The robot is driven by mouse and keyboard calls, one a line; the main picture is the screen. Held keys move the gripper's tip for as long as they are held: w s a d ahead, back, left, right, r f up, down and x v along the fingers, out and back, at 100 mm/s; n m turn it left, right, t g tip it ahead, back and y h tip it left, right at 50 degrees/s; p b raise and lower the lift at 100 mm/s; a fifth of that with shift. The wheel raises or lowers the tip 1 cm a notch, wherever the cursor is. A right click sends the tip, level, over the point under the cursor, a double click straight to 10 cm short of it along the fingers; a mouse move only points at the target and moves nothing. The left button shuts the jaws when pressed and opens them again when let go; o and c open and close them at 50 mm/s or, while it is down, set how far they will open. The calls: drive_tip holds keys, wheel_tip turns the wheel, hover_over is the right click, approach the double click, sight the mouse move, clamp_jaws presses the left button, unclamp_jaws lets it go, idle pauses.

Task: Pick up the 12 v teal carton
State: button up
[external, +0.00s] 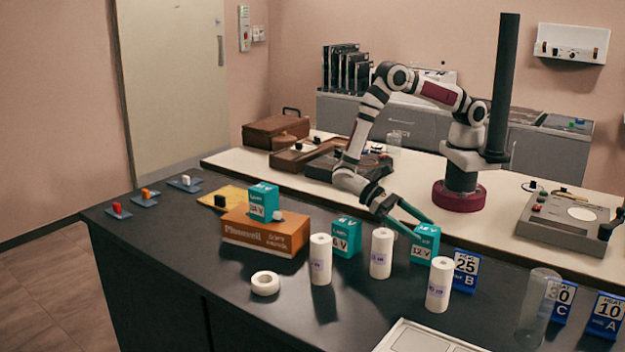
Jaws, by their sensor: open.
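The teal carton marked 12 V (425,244) stands upright on the dark counter, right of the middle. My gripper (424,231) reaches down to it from the upper left, with its two dark green fingers apart. The fingertips are at the carton's upper part, one on the far side and one toward the near left. I cannot tell whether they touch it. Two other teal cartons are in view: one marked 6 V (346,238) on the counter, and one (263,202) on top of an orange-brown box.
White cylinders (381,254) (321,260) (438,285) stand close in front of the cartons. The orange-brown box (264,234) is to the left, with a white tape roll (265,283) before it. Blue number cards (466,271) and a clear cylinder (538,305) are to the right.

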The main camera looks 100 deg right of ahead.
sight(427, 233)
drive_tip(key=x, duration=0.3)
drive_tip(key=shift+d, duration=0.1)
drive_tip(key=c, duration=1.4)
drive_tip(key=shift+o, duration=0.2)
